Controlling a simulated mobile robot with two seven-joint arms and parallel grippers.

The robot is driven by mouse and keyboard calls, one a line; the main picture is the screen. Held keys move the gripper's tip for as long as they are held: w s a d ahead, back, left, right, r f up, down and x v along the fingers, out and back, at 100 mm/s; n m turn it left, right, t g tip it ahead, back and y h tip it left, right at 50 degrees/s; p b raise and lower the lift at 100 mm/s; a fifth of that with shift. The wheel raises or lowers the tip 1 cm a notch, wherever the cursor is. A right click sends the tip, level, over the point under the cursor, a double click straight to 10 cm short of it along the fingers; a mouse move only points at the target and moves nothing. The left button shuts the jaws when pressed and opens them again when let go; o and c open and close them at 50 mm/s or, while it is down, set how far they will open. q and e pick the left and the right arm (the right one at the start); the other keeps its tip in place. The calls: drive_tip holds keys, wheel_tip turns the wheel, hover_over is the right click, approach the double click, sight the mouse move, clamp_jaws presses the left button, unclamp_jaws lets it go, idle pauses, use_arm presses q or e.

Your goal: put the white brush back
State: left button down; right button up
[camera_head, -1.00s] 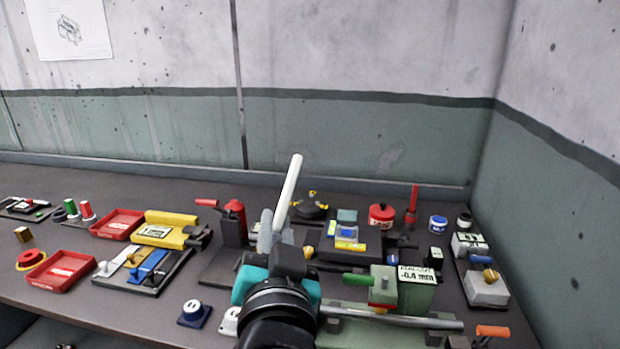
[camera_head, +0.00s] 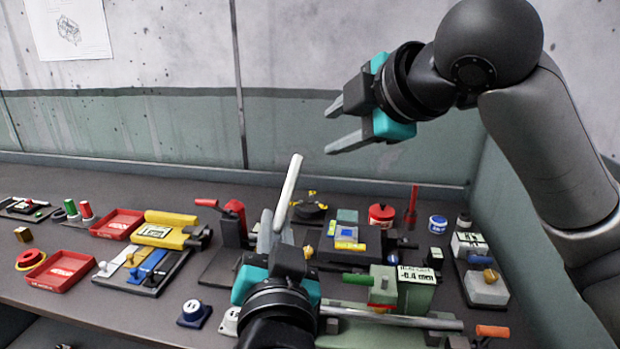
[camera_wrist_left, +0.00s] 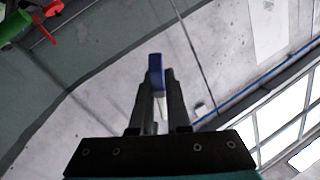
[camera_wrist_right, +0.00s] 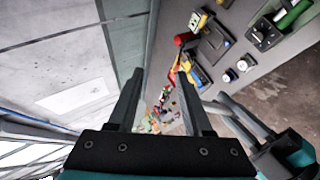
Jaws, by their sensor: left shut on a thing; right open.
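My left gripper (camera_head: 274,228) is shut on the white brush (camera_head: 290,186), a long pale stick that points up and slightly right above the bench. In the left wrist view a blue end piece (camera_wrist_left: 156,70) shows between the fingertips; the rest of the held thing is mostly hidden. A dark rack (camera_head: 150,284) with white, yellow and blue long pieces lies at the bench's left; I cannot tell which slot is free. My right gripper (camera_head: 335,128) is open and empty, raised before the wall above the bench.
Red trays (camera_head: 62,270) and a yellow tool (camera_head: 165,232) lie around the rack. A red-handled press (camera_head: 233,220) stands between the rack and my left gripper. A green device with a display (camera_head: 412,287) stands to the right. Many small items crowd the bench.

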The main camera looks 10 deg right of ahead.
wheel_tip(320, 180, up, 3)
drive_tip(key=s+n, duration=0.2)
drive_tip(key=s, duration=0.1)
drive_tip(key=n+g, duration=0.2)
drive_tip(key=n, duration=1.1)
approach(279, 205)
drive_tip(key=w+f, duration=0.1)
drive_tip(key=w, duration=0.1)
drive_tip(key=shift+h, duration=0.3)
drive_tip(key=x, duration=1.1)
drive_tip(key=shift+a+r, duration=0.1)
drive_tip(key=shift+c, duration=0.2)
clamp_jaws()
drive_tip(key=shift+o, duration=0.2)
unclamp_jaws()
